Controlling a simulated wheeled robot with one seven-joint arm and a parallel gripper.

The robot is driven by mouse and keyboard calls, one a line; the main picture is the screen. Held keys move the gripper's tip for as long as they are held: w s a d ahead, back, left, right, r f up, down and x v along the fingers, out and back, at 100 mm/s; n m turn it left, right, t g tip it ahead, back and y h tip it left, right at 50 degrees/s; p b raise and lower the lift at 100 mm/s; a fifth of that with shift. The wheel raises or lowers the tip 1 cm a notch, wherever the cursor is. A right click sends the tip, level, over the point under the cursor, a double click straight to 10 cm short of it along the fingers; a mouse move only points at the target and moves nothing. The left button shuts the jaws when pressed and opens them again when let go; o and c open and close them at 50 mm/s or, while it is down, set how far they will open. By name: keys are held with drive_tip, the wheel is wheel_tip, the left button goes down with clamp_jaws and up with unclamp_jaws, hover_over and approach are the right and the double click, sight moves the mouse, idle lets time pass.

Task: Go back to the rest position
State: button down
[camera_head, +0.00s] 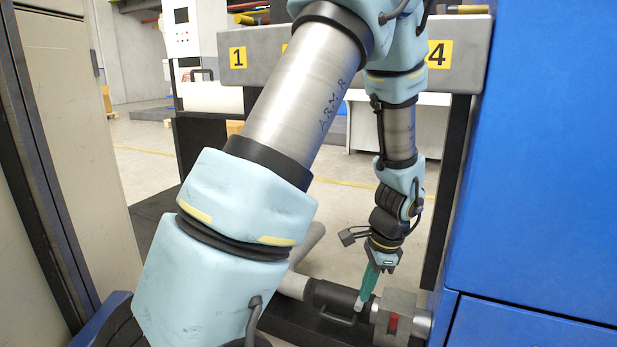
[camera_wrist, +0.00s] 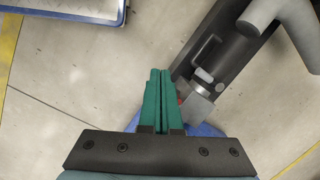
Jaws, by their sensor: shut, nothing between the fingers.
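My gripper (camera_head: 366,289) hangs at the end of my arm in the head view, pointing down. Its green fingers are shut with nothing between them. They show close together in the wrist view (camera_wrist: 160,75). The fingertips appear close to a dark cylindrical part with a handle (camera_head: 333,298) and a grey metal block with a red mark (camera_head: 397,314); I cannot tell whether they touch. In the wrist view the dark part (camera_wrist: 222,52) lies to the right of the fingers.
A grey beam with yellow number plates (camera_head: 238,58) runs behind my arm. A blue cabinet (camera_head: 540,150) stands close on the right, and a beige cabinet (camera_head: 75,120) on the left. A blue-edged tray (camera_wrist: 70,18) shows at the wrist view's upper left. Open floor lies behind.

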drive_tip(key=s+a+r+n+t+h, duration=0.1)
drive_tip(key=a+r+n, duration=0.5)
drive_tip(key=a+n, duration=0.3)
drive_tip(key=s+a+r+n+h, duration=0.1)
drive_tip(key=a+r+n, duration=0.55)
drive_tip(key=a, duration=0.35)
wheel_tip(320, 180, up, 37)
drive_tip(key=p, duration=3.8)
drive_tip(key=shift+s+p, duration=0.2)
drive_tip(key=shift+p, duration=0.15)
